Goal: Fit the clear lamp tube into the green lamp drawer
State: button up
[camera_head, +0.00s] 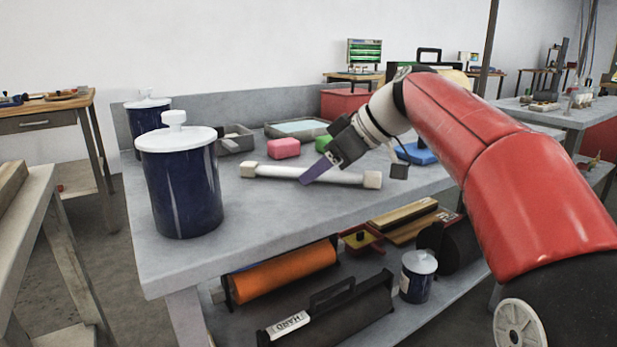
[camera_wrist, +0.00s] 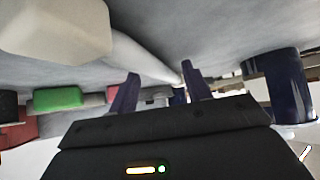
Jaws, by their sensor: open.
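A whitish lamp tube (camera_head: 300,173) with cream end caps lies across the grey workbench; it looks more white than clear. My gripper (camera_head: 312,177) hangs over the tube with its purple fingers pointing down and to the left. In the wrist view my gripper (camera_wrist: 160,70) has its two fingers spread apart. The tube (camera_wrist: 145,62) runs away from a large near end cap toward the space by the fingertips there. I cannot tell whether the fingers touch it. I cannot pick out a green lamp drawer with certainty.
A pink block (camera_head: 284,148), a green block (camera_head: 322,144) and grey trays lie behind the tube. The lower shelf holds an orange roller (camera_head: 285,272) and other items. The bench front is clear.

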jog(key=shift+a, duration=0.1)
grip_shut()
dwell(0.3)
